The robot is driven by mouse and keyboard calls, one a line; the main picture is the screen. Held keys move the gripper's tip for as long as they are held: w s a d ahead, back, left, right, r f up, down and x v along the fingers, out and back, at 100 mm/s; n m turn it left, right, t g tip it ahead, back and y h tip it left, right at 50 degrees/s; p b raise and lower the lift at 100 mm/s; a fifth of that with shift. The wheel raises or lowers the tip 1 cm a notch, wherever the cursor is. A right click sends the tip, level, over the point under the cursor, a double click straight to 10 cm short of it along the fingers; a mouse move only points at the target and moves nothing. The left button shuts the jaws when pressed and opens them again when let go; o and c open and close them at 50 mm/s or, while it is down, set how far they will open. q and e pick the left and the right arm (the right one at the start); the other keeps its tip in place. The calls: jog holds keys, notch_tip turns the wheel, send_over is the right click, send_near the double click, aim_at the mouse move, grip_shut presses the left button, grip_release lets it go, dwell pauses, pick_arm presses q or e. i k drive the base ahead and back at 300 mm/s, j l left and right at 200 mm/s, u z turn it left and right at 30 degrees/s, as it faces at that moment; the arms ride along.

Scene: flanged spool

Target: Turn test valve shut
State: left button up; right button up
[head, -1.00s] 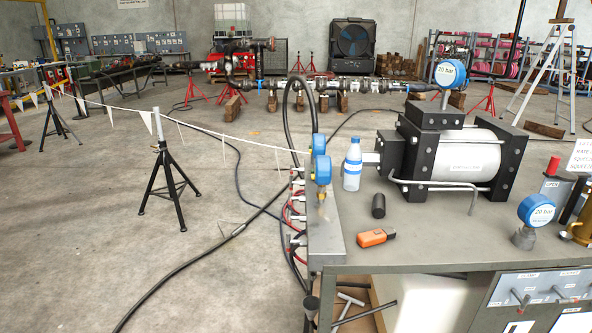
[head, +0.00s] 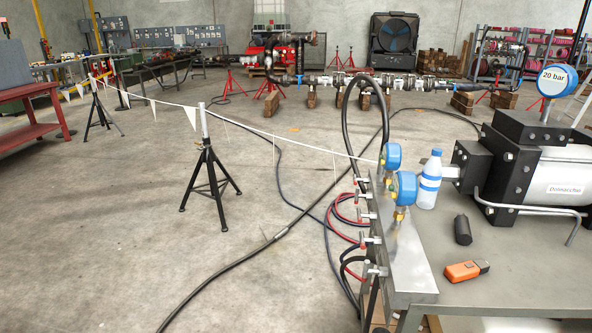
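A metal manifold block (head: 400,262) stands along the left edge of the grey bench. Several small valves with T-shaped handles (head: 371,240) stick out of its left side, with red and black hoses joined to them. Two blue gauges sit on top, one farther back (head: 390,156) and one nearer (head: 404,187). I cannot tell which valve is the test valve, or whether any valve is open or shut. Neither of my grippers is in view.
The bench (head: 520,270) holds a water bottle (head: 429,180), a black cylinder (head: 463,229), an orange device (head: 467,271) and a pump (head: 525,175) with a 20 bar gauge (head: 557,81). Flagged rope runs from a black stand (head: 207,180) to the manifold. Hoses (head: 240,258) cross the open floor.

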aim_at(354, 179)
jog(key=i+j+u, duration=0.3)
jog(key=i, duration=0.4)
jog(key=i+u, duration=0.3)
jog(key=i, duration=0.4)
jog(key=i+j+z, duration=0.1)
jog(key=i+z, duration=0.3)
jog(key=i+j+z, duration=0.15)
jog(key=i+z, duration=0.25)
jog(key=i+j+z, duration=0.2)
jog(key=z, duration=0.2)
